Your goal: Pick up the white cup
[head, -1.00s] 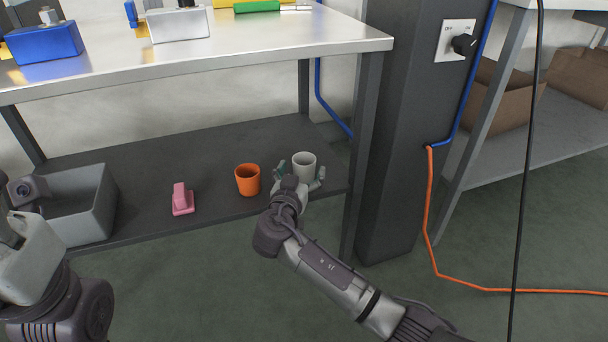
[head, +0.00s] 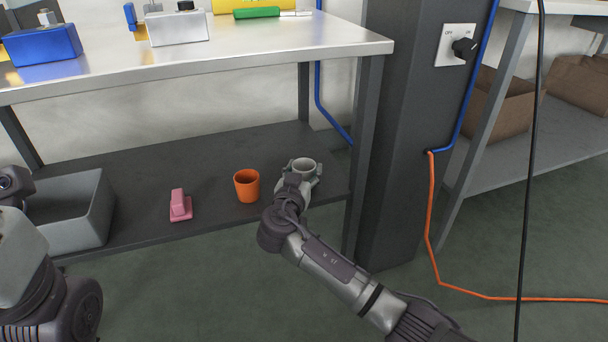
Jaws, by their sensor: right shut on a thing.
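The white cup (head: 304,164) stands upright on the lower shelf (head: 140,170) near its right end. My right gripper (head: 302,176) has come in from the front and is shut around the cup, with its fingers at the cup's sides. The gripper hides the cup's lower part, so I cannot see its base; it shows no clear lift off the shelf. My left arm is at the left edge, and its fingertips do not show.
An orange cup (head: 246,186) stands close to the left of my right gripper. A pink object (head: 180,206) and a grey bin (head: 82,215) are further left. The tabletop (head: 250,45) overhangs the shelf. A table leg (head: 364,150) and a dark pillar (head: 405,150) are at right.

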